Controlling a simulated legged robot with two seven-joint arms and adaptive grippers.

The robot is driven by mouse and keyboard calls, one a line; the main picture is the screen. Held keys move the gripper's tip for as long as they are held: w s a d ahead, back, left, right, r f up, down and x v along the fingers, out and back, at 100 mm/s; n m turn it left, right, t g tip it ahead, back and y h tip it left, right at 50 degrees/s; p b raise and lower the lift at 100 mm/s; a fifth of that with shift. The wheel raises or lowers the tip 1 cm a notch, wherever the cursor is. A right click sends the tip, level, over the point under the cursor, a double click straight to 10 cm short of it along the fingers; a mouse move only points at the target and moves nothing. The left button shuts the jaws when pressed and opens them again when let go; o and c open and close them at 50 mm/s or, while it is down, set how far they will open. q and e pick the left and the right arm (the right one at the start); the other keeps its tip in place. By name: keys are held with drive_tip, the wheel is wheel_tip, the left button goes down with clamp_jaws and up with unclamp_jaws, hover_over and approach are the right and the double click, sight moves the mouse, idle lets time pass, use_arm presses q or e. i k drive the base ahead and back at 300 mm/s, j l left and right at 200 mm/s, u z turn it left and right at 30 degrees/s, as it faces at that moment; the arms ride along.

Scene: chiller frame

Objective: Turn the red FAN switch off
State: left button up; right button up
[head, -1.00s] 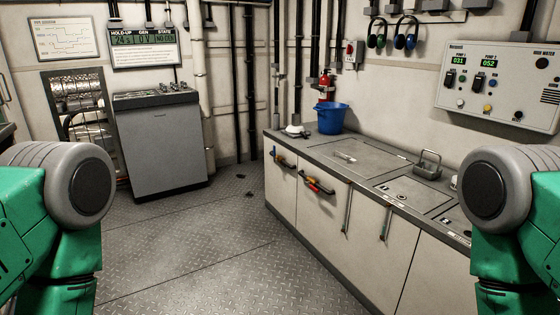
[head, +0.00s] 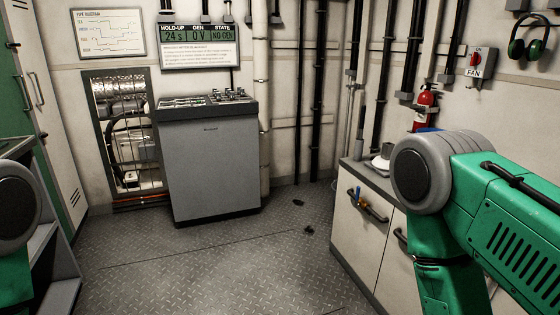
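The red FAN switch (head: 477,54) is on a small box high on the back wall, at the upper right of the head view, above the word FAN. Its exact position is too small to tell. My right arm's green and grey links fill the lower right, below the switch and apart from it in the picture. A grey joint of my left arm shows at the left edge. Neither gripper is in view.
A grey cabinet (head: 210,165) stands at the back wall. A white counter (head: 357,235) runs along the right, partly behind my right arm. A red fire extinguisher (head: 425,107) hangs below and left of the switch.

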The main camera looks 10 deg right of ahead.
sight(476, 58)
drive_tip(key=i+z, duration=0.3)
drive_tip(key=i, duration=0.15)
drive_tip(key=i+j+z, duration=0.15)
drive_tip(key=i+z, duration=0.15)
drive_tip(key=i, duration=0.15)
drive_tip(key=i+j+z, duration=0.3)
drive_tip(key=i, duration=0.15)
drive_tip(key=i+j+z, duration=0.3)
drive_tip(key=i+l, duration=0.1)
